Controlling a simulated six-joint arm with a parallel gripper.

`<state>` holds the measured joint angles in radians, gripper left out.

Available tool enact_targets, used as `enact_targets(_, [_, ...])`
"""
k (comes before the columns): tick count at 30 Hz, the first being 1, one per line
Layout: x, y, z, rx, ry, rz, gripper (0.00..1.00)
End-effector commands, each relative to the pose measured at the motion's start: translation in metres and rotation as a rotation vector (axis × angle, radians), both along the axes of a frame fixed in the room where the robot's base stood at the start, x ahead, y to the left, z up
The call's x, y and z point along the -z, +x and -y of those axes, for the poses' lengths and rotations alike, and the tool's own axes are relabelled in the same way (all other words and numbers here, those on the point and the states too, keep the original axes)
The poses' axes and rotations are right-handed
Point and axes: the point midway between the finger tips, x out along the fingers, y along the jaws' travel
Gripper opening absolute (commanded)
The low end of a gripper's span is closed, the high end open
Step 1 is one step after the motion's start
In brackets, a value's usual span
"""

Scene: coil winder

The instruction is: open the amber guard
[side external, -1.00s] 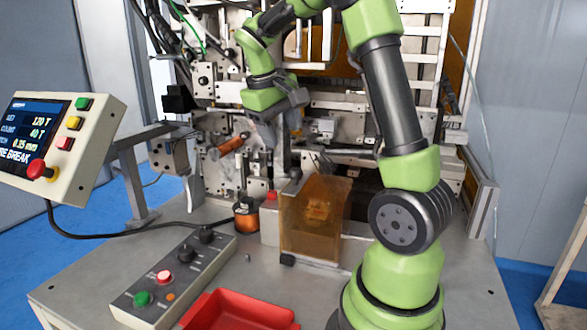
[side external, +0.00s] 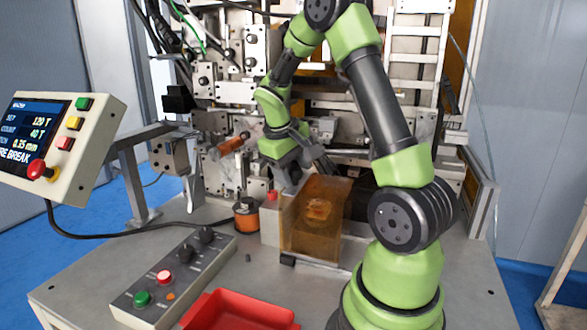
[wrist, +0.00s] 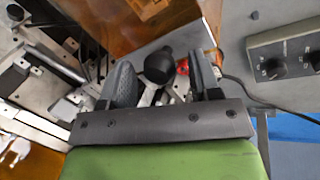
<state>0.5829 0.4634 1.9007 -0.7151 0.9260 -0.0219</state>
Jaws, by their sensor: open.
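The amber guard (side external: 318,222) is a see-through box on the bench, with a copper-coloured part visible inside it. It stands upright and looks shut. Its amber wall also fills the top of the wrist view (wrist: 118,22). My gripper (side external: 290,188) is low at the guard's upper left back edge. In the wrist view, my gripper (wrist: 163,70) is open, with a round black knob (wrist: 158,66) between its fingers. The fingers do not look closed on it. In the side view the knob is hidden by my gripper and the guard.
A grey box with a red button (side external: 272,196) stands just left of the guard, and a copper spool (side external: 246,216) beyond it. A control box (side external: 175,278) and a red tray (side external: 238,312) are in front. Machine plates crowd the back.

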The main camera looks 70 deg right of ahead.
Motion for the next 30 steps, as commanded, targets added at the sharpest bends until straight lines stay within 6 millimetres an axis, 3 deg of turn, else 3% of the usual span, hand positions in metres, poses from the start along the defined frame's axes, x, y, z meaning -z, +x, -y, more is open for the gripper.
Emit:
enact_targets(1, [0.000, 0.000, 0.000, 0.000, 0.000, 0.000, 0.50])
enact_targets(6, [0.000, 0.000, 0.000, 0.000, 0.000, 0.001, 0.11])
enact_targets(8, [-0.001, 0.000, 0.000, 0.000, 0.000, 0.001, 0.00])
enact_targets(14, [-0.001, -0.008, 0.001, 0.002, -0.001, 0.000, 0.00])
enact_targets(17, [-0.001, -0.027, 0.001, 0.003, -0.001, -0.002, 0.00])
enact_targets(24, [-0.001, -0.091, 0.002, 0.009, -0.003, -0.001, 0.00])
enact_targets(30, [-0.001, -0.119, 0.001, 0.002, -0.003, 0.000, 0.00])
